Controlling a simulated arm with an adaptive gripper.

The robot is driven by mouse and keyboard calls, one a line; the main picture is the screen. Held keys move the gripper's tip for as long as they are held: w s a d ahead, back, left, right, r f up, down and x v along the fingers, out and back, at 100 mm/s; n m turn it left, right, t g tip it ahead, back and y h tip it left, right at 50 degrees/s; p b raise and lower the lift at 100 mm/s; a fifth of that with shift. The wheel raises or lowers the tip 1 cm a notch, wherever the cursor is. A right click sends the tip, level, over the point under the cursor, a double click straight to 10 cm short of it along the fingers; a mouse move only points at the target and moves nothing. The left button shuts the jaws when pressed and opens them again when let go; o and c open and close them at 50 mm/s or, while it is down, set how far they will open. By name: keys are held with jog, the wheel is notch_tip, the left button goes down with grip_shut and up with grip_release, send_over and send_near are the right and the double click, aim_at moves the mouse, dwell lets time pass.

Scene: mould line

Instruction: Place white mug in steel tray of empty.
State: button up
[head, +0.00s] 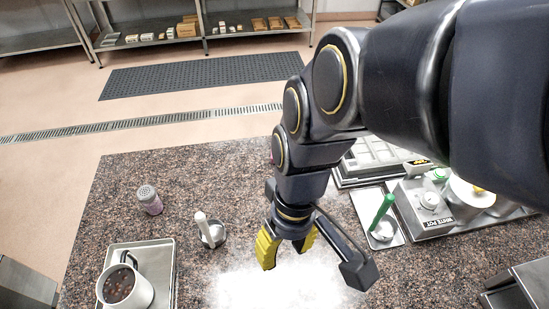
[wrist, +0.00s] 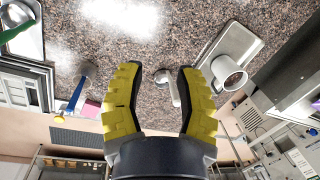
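A white mug (head: 127,288) holding dark brown round pieces stands in a shallow steel tray (head: 165,262) at the lower left of the head view. The mug (wrist: 228,72) and its tray (wrist: 236,42) also show at upper right in the wrist view. My gripper (head: 286,252) has yellow fingers and is over the stone counter, to the right of the mug and apart from it. In the wrist view my gripper (wrist: 160,72) is open, with its fingertips wide apart and nothing held. I see no writing on the mug's tray.
On the right are a green-handled ladle (head: 383,211) on a small tray and a labelled pot unit (head: 424,206). The counter (head: 215,165) is bare behind the shaker.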

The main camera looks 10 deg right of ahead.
jog(key=s+d+r+m+h, duration=0.1)
jog(key=s+d+m, duration=0.3)
jog(key=s+d, duration=0.1)
jog(key=shift+s+d+g, duration=0.15)
jog(key=shift+s+g, duration=0.15)
jog(key=shift+s, duration=0.05)
